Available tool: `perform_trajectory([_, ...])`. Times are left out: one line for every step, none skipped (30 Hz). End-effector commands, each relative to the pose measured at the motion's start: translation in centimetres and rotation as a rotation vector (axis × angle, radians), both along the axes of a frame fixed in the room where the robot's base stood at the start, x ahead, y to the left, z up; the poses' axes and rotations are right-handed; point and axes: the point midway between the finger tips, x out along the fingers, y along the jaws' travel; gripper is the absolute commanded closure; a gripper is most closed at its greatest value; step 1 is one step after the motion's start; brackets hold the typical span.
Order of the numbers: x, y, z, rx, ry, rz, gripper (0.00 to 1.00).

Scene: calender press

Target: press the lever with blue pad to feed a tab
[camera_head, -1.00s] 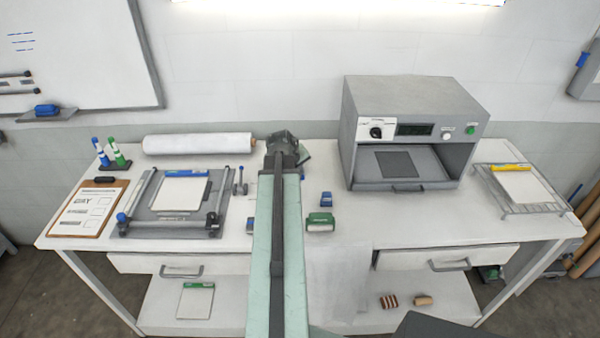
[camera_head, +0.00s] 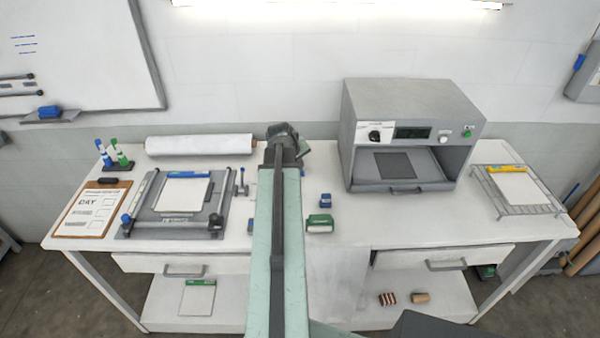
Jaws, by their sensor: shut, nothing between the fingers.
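My gripper (camera_head: 300,150) is at the far end of my pale green arm, over the back of the table. I see it from behind; it is shut and empty, and its fingertips are mostly hidden. A small blue block (camera_head: 326,200) and a larger green one (camera_head: 319,223) sit on the table just right of my arm. A small grey upright handle (camera_head: 240,183) stands left of my arm. A blue knob (camera_head: 126,219) is on the front left corner of a grey roller frame (camera_head: 155,226). I cannot tell which of these is the lever with the blue pad. No tab is clearly visible.
A grey oven-like box (camera_head: 410,110) stands at the back right, with a wire rack (camera_head: 535,209) beside it. A white roll (camera_head: 200,144), markers (camera_head: 112,155) and a clipboard (camera_head: 91,185) are at left. The front right tabletop (camera_head: 400,230) is clear.

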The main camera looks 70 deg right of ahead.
Motion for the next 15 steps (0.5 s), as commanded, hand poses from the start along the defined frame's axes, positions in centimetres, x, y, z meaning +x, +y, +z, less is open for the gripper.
perform_trajectory([0.0,0.0,0.0,0.000,0.000,0.000,1.00])
perform_trajectory([0.0,0.0,0.0,0.000,0.000,0.000,1.00])
perform_trajectory([0.0,0.0,0.0,0.000,0.000,0.000,1.00])
perform_trajectory([0.0,0.0,0.1,0.000,0.000,0.000,1.00])
perform_trajectory([0.0,0.0,0.2,0.000,0.000,0.000,1.00])
perform_trajectory([0.0,-0.1,0.4,0.000,0.000,0.000,1.00])
perform_trajectory([0.0,-0.1,0.7,0.000,0.000,0.000,1.00])
perform_trajectory([0.1,-0.2,1.0,0.000,0.000,0.000,1.00])
perform_trajectory([0.1,-0.3,1.4,0.000,0.000,0.000,1.00])
perform_trajectory([0.1,-0.3,1.7,0.000,0.000,0.000,1.00])
perform_trajectory([0.2,-0.4,2.1,0.000,0.000,0.000,1.00])
perform_trajectory([0.2,-0.5,2.5,0.000,0.000,0.000,1.00])
perform_trajectory([0.2,-0.6,2.8,0.000,0.000,0.000,1.00])
perform_trajectory([0.2,-0.7,3.1,0.000,0.000,0.000,1.00])
perform_trajectory([0.3,-0.8,3.5,0.000,0.000,0.000,1.00])
